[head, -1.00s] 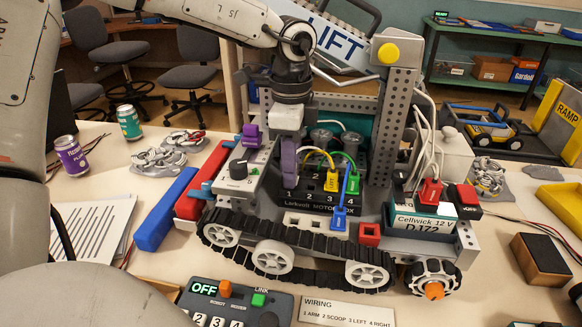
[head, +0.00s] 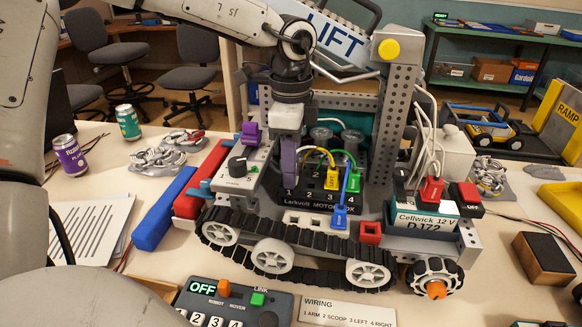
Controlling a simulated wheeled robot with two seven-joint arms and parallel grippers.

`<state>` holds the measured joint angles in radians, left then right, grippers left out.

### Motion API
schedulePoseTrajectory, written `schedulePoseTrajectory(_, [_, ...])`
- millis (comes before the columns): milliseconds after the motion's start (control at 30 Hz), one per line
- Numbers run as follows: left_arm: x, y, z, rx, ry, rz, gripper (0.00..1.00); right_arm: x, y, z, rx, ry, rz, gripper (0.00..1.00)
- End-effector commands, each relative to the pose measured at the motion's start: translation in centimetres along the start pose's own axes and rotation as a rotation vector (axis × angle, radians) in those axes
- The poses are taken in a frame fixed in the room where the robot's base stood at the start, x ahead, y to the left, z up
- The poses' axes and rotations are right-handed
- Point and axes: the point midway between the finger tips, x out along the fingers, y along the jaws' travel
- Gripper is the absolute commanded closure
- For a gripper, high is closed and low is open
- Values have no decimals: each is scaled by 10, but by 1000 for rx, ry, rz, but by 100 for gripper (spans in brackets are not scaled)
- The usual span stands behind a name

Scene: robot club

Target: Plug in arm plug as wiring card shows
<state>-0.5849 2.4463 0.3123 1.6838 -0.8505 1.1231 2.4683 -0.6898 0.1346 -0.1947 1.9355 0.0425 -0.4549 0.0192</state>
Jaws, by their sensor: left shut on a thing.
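My left gripper (head: 288,134) comes down from above and is shut on a purple plug (head: 288,165). The plug is upright at the left end of the black motor box (head: 316,206), over the spot numbered 1; I cannot tell how far it is seated. A yellow plug (head: 332,184) stands near number 3 and a green plug (head: 351,186) near number 4. A blue plug (head: 340,216) is low at the box's front. The wiring card (head: 346,310) reads 1 ARM, 2 SCOOP, 3 LEFT, 4 RIGHT. My right gripper is not in view.
The tracked robot (head: 290,258) carries the box, a battery (head: 424,221) with a red plug (head: 431,189), and a tall grey mast (head: 392,120). A control panel (head: 232,302) showing OFF lies in front. Cans, a blue bar (head: 165,210) and papers are left.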

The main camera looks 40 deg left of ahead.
Motion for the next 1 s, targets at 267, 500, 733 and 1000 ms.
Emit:
schedulePoseTrajectory(267, [3, 0, 1, 0, -2, 2, 100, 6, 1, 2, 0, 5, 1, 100])
schedulePoseTrajectory(500, [5, 1, 1, -1, -2, 3, 100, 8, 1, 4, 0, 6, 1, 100])
schedulePoseTrajectory(733, [6, 1, 1, -1, -2, 4, 100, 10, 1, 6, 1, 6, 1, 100])
schedulePoseTrajectory(1000, [7, 1, 1, -1, -3, 5, 100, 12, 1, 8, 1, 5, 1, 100])
